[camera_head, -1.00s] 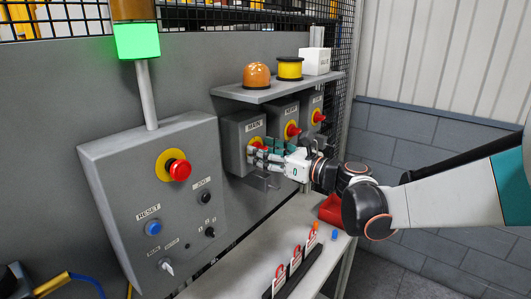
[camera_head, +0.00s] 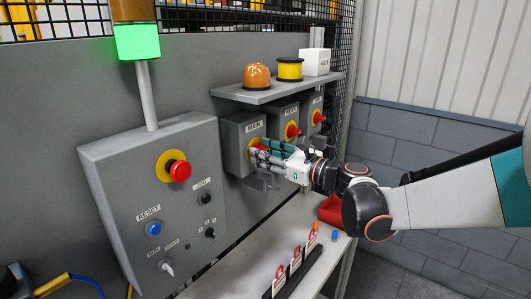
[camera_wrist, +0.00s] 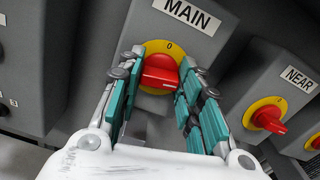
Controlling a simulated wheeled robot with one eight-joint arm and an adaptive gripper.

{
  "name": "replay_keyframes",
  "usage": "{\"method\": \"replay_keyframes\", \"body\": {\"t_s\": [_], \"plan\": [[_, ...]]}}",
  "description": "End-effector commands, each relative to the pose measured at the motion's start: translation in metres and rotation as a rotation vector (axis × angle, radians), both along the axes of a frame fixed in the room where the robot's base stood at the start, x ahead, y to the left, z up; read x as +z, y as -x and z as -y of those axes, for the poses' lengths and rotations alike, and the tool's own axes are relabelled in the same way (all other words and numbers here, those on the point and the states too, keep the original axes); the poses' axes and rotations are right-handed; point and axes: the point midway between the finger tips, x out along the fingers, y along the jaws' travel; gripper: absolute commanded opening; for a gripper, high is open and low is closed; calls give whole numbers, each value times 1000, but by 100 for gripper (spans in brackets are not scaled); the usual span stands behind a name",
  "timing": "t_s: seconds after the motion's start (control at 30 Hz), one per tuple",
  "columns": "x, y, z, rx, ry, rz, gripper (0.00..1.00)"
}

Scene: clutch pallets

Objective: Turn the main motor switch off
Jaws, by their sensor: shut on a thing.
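The main motor switch is a red handle (camera_wrist: 160,72) on a yellow disc in a grey box labelled MAIN (camera_head: 236,137). A 0 shows on the disc above the handle in the wrist view, and the handle lies roughly level there. My gripper (camera_head: 262,152) reaches the switch from the right in the head view. In the wrist view its teal-padded fingers (camera_wrist: 162,75) lie on both sides of the handle, shut on it. The fingers partly hide the handle and disc in the head view.
A NEAR switch (camera_head: 292,130) and a third similar switch (camera_head: 317,117) stand close on the right. A control panel (camera_head: 135,185) with a red stop button stands left.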

Motion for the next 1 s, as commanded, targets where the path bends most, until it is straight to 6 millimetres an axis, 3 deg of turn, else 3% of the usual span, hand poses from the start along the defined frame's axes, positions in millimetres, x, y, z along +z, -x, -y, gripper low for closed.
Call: {"method": "replay_keyframes", "body": {"t_s": [1.0], "plan": [[-2, 2, -2, 0, 587, 753, 9]]}}
